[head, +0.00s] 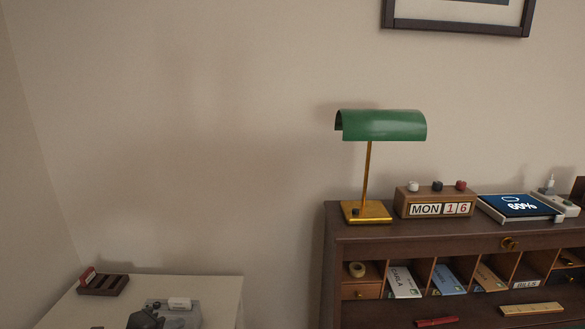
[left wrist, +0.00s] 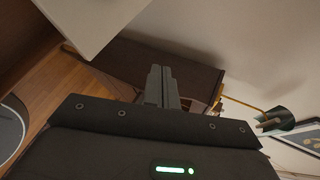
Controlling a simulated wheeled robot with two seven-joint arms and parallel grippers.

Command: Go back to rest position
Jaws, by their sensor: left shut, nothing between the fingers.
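My left gripper (left wrist: 161,86) shows in the left wrist view with its two dark fingers together and nothing between them. In the head view, a dark shape at the bottom edge, in front of the white table, looks like the top of this gripper, but most of it is cut off. My right gripper is in neither view.
A white table (head: 222,290) stands at lower left, with a dark slotted holder (head: 103,286) and a grey device (head: 182,306). A dark wooden desk (head: 345,240) at right bears a green lamp (head: 385,126), a calendar block (head: 433,203) and a tablet (head: 515,205). A gap separates them.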

